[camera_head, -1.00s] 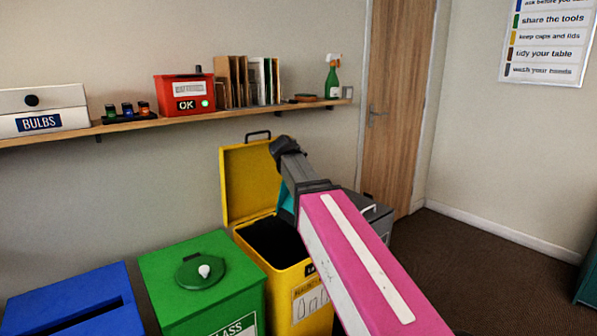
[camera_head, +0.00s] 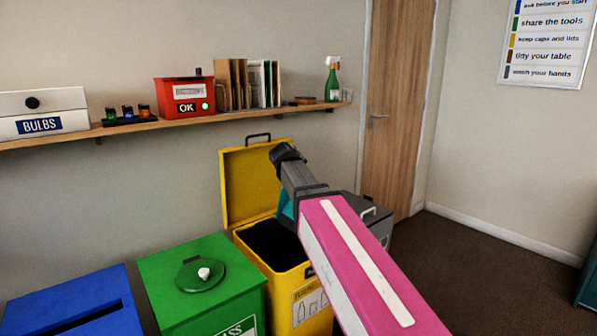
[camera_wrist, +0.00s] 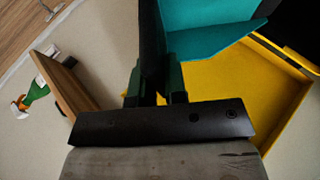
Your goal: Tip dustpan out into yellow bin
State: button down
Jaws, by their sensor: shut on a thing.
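The yellow bin (camera_head: 317,311) stands open, its lid (camera_head: 248,184) raised against the wall and its inside dark. A teal dustpan (camera_head: 286,207) shows as a small piece above the bin's opening, mostly hidden behind my arm. In the wrist view the dustpan (camera_wrist: 205,30) is large, with yellow surfaces of the bin (camera_wrist: 285,105) beyond it. My gripper (camera_wrist: 157,88) is shut on the dustpan, by a dark part that looks like its handle. My gripper's fingers are hidden in the head view. I cannot see whether anything lies in the pan.
A green bin (camera_head: 205,255) with a round lid stands left of the yellow one, and a blue bin (camera_head: 75,300) further left. A grey bin (camera_head: 375,215) is to the right, partly behind my arm. A loaded shelf (camera_head: 140,126) runs along the wall.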

dwell(0.3)
notch_tip(320, 180, up, 4)
jog(key=m+g+y, duration=0.1)
jog(key=g+y, duration=0.1)
jog(key=y, duration=0.1)
jog(key=shift+w+d+g, duration=0.1)
jog(key=shift+w+g, duration=0.05)
jog(key=shift+g, duration=0.15)
notch_tip(320, 180, up, 3)
jog(key=g+y, duration=0.2)
jog(key=y, duration=0.1)
jog(key=shift+r+m, duration=0.2)
jog(key=shift+m, duration=0.2)
jog(key=shift+r+g+y, duration=0.3)
jog(key=shift+g+y, duration=0.2)
jog(key=shift+y, duration=0.1)
jog(key=shift+s, duration=0.2)
